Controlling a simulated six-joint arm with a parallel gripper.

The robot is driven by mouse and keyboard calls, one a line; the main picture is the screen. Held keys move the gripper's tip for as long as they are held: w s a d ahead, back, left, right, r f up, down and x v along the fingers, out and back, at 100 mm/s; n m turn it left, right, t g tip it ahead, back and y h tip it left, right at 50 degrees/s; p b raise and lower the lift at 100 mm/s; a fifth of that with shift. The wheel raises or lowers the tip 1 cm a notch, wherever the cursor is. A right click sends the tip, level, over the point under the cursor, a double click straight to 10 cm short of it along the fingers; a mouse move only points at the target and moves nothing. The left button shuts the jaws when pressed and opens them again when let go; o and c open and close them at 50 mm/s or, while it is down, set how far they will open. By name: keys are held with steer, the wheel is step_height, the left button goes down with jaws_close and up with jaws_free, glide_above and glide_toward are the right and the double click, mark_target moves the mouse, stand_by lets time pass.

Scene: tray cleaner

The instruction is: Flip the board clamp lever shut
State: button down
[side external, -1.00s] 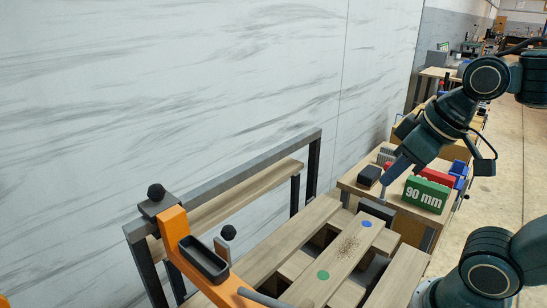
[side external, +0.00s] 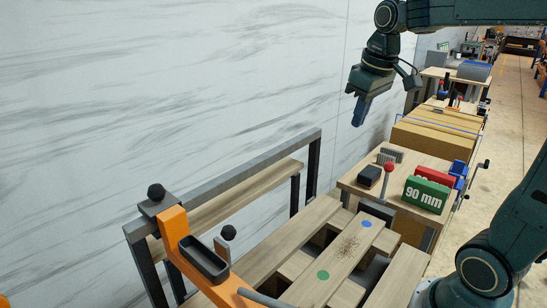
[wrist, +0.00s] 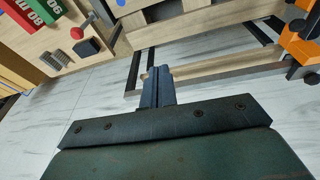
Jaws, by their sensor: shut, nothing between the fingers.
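The clamp lever has a red ball knob (side external: 389,167) on a thin grey stem. It stands nearly upright, tilted slightly, at the far end of the board (side external: 335,262). The stem's foot is by a grey plate (side external: 377,211) there. The board is a pale plank with a blue dot, a green dot and dark specks. In the wrist view the red knob (wrist: 77,33) is at upper left. My gripper (side external: 358,122) is shut and empty, in the air above and to the left of the lever, not touching it. Its fingers (wrist: 158,76) point away from the knob in the wrist view.
A black block (side external: 369,176), a grey bristled piece (side external: 388,156), a green "90 mm" box (side external: 425,195), a red box (side external: 434,177) and blue bins (side external: 459,172) stand near the lever. An orange bracket (side external: 175,228) with a black tray is at front left. A metal-framed rail (side external: 240,175) runs along the wall.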

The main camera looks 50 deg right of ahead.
steer(key=w+d+f+g, duration=0.1)
steer(key=w+d+f, duration=0.1)
steer(key=d, duration=0.6)
steer(key=w+d+f+g+y, duration=0.1)
steer(key=d+f, duration=0.3)
steer(key=d, duration=0.5)
steer(key=w+d+f+m+g, duration=0.1)
steer(key=w+d+f, duration=0.1)
steer(key=d, duration=0.7)
steer(key=shift+w+f+y, duration=0.3)
steer(key=shift+f, duration=0.25)
steer(key=shift+a, duration=0.1)
steer(key=s+a+f, duration=0.1)
steer(key=s+f, duration=0.3)
steer(key=f, duration=0.6)
steer(key=shift+s+f, duration=0.15)
steer(key=shift+f, duration=0.2)
steer(key=shift+s+a, duration=0.1)
steer(key=shift+s, duration=0.05)
